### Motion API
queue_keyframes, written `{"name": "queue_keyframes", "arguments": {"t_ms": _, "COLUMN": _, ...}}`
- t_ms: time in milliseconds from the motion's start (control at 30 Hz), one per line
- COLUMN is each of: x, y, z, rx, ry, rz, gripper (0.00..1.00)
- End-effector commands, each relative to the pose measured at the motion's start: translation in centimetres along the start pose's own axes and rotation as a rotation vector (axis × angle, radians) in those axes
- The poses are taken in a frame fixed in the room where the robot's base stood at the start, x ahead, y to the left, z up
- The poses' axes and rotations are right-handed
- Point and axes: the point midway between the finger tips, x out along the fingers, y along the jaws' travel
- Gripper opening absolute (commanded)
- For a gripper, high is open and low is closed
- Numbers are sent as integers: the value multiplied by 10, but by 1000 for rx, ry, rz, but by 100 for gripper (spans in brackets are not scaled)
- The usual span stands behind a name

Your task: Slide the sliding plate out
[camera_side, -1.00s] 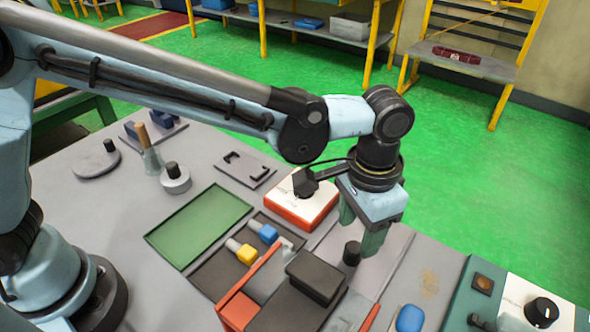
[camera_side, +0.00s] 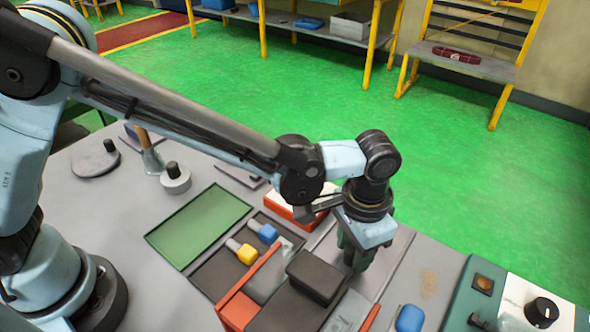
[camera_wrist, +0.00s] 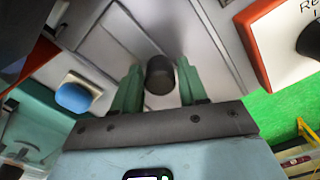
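A black knob (camera_wrist: 160,75) stands up from a flat grey metal surface (camera_wrist: 205,45), seen in the wrist view. I cannot clearly tell the sliding plate's outline from the surrounding grey panels. My gripper (camera_wrist: 158,85) has its two green fingers on either side of the knob, with small gaps, so it is open around it. In the side view my gripper (camera_side: 356,262) points down beside the dark block (camera_side: 316,275), and its fingers hide most of the knob.
A red-orange box with a white top (camera_side: 290,200) stands close behind my gripper. A red upright bar (camera_side: 250,282), yellow and blue pieces (camera_side: 247,254) and a green tray (camera_side: 199,225) lie to the left. A blue button (camera_side: 410,318) is at the front right.

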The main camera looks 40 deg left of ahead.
Motion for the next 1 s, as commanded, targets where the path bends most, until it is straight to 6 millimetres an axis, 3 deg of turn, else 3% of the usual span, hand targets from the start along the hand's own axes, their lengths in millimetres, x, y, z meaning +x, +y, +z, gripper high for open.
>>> {"name": "queue_keyframes", "arguments": {"t_ms": 33, "x": 0, "y": 0, "z": 0, "rx": 0, "ry": 0, "rz": 0, "gripper": 34}}
{"name": "queue_keyframes", "arguments": {"t_ms": 167, "x": 0, "y": 0, "z": 0, "rx": 0, "ry": 0, "rz": 0, "gripper": 17}}
{"name": "queue_keyframes", "arguments": {"t_ms": 1000, "x": -1, "y": -16, "z": -28, "rx": 0, "ry": 1, "rz": 0, "gripper": 17}}
